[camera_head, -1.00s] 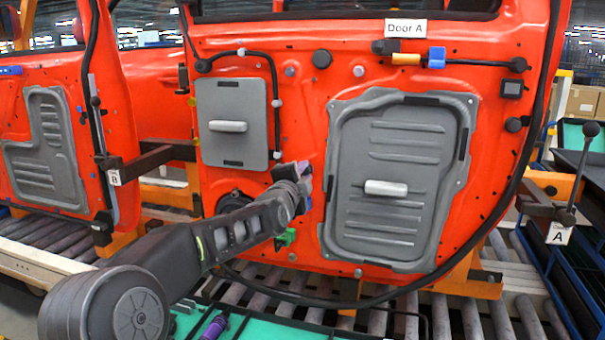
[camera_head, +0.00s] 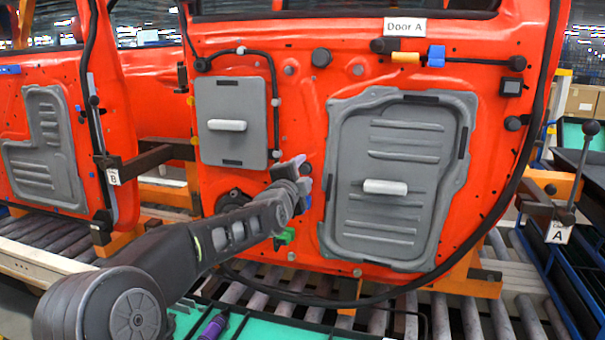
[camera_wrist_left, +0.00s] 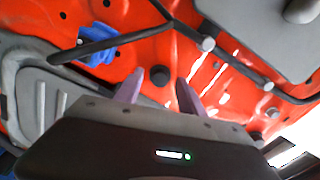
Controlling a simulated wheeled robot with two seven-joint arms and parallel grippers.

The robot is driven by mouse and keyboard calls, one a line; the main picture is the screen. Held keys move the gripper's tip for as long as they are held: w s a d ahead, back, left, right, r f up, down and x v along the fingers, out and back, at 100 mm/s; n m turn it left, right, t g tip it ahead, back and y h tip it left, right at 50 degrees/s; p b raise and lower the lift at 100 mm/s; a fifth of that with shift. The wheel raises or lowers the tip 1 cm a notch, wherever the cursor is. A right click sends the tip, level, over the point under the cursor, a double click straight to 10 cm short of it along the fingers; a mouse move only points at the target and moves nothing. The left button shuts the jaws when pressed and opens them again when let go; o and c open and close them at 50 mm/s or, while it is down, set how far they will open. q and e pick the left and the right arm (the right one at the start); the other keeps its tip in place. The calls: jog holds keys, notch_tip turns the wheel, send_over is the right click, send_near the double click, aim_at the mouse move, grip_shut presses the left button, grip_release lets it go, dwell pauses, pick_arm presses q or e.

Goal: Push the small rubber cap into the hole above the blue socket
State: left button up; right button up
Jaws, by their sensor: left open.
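My left gripper (camera_head: 304,162) is in front of Door A's orange panel, between the two grey covers. In the left wrist view its two purple fingers (camera_wrist_left: 160,88) stand apart with nothing between them. A dark round spot (camera_wrist_left: 160,75) on the panel shows just beyond the fingertips. I cannot tell whether it is the rubber cap seated in the hole or the bare hole. The blue socket (camera_wrist_left: 98,48) with a black cable is to its left in the wrist view; in the head view it is a small blue patch (camera_head: 307,202) below the gripper. My right gripper is out of view.
A small grey cover (camera_head: 235,95) and a large grey cover (camera_head: 350,215), both with light handles, flank the gripper. A green connector (camera_head: 285,236) is below it. A green-lined tray (camera_head: 260,328) is at the bottom, with rollers behind it.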

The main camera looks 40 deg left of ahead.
pick_arm(q)
jog(key=b+v, duration=0.2)
jog(key=v, duration=0.5)
jog(key=shift+s+b, duration=0.25)
jog(key=shift+b, duration=0.05)
jog(key=shift+s+d, duration=0.1)
jog(key=shift+d, duration=0.05)
jog(key=b+v, duration=0.2)
jog(key=v, duration=0.5)
jog(key=shift+s, duration=0.3)
jog(key=shift+d+f, duration=0.1)
jog(key=shift+d, duration=0.05)
